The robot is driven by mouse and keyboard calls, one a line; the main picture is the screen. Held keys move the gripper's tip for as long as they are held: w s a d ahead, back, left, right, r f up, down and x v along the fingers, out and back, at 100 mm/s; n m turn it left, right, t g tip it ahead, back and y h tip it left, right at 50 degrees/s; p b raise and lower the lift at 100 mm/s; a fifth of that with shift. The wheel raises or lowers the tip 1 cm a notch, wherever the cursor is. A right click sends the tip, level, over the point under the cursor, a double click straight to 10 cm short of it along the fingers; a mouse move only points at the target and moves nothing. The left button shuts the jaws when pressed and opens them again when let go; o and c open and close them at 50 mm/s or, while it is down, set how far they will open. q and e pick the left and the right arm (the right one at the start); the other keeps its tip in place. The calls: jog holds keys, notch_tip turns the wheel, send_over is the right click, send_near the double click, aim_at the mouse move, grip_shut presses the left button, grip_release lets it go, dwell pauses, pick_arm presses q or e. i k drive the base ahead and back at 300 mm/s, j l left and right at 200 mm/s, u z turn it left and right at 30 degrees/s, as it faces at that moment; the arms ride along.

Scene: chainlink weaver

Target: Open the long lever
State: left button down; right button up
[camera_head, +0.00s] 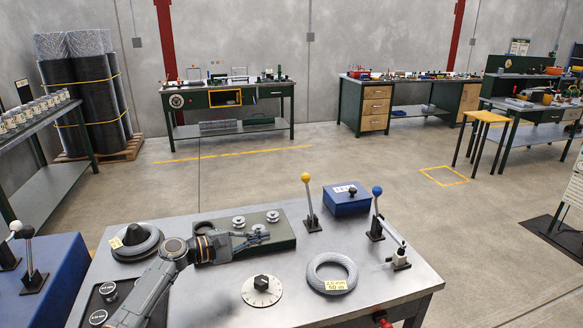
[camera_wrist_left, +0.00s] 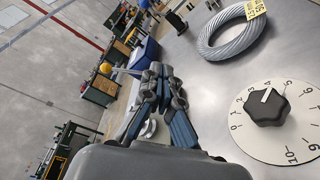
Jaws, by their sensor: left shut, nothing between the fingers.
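Two upright levers stand on the steel table (camera_head: 215,305): one with a yellow ball (camera_head: 305,178) and one with a blue ball (camera_head: 377,190). A grey handle with a white end (camera_head: 400,258) slants beside the blue-ball lever. I cannot tell which is the long lever. My left gripper (camera_head: 265,235) is shut and empty, over the green plate (camera_head: 283,241), left of the yellow-ball lever and apart from it. In the left wrist view its fingertips (camera_wrist_left: 161,72) are together, and the yellow ball (camera_wrist_left: 105,68) shows left of them. My right gripper is not in view.
A blue box (camera_head: 346,200) stands between the levers. A cable coil (camera_head: 332,273) and a numbered dial (camera_head: 262,290) lie in front. A blue cabinet (camera_head: 55,275) with two levers stands beyond the table's left edge.

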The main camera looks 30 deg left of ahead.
aim_at(305, 177)
jog(key=i+j, duration=0.75)
jog(key=j, duration=0.1)
